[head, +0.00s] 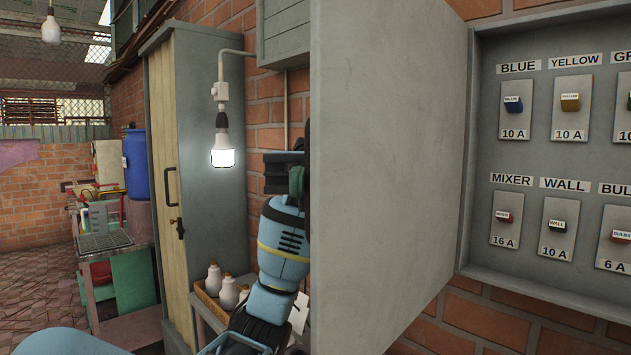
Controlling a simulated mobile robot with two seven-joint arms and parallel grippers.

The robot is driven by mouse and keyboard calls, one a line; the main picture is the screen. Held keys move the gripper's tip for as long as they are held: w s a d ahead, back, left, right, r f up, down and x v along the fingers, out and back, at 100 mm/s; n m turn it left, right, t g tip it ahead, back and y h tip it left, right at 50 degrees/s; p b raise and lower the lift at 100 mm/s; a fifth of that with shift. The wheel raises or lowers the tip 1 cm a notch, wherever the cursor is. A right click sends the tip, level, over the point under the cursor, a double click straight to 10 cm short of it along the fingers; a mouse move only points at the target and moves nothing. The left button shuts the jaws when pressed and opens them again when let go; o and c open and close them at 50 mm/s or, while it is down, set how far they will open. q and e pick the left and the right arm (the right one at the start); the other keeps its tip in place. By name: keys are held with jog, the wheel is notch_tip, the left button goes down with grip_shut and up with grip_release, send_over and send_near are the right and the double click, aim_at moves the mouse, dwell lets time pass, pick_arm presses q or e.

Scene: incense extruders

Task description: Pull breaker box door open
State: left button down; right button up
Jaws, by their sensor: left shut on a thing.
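The breaker box door (385,160) is a large grey panel that stands swung open, hinged at its right side. The breaker box (472,200) is open to view on the brick wall, with labelled breakers inside. My left gripper (298,178) is at the door's free left edge and is shut on the door there. Its fingertips are partly hidden behind the panel, so the exact grip does not show. My right gripper is not in view.
A lit bulb (223,150) hangs from a wall pipe left of my gripper. A tall grey cabinet (205,200) with a wooden door stands further left. A blue barrel (136,165) stands at the far left.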

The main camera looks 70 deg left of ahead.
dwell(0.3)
pick_arm(q)
jog(key=c, duration=1.9)
grip_release()
jog(key=shift+a, duration=0.15)
jog(key=shift+v, duration=3.85)
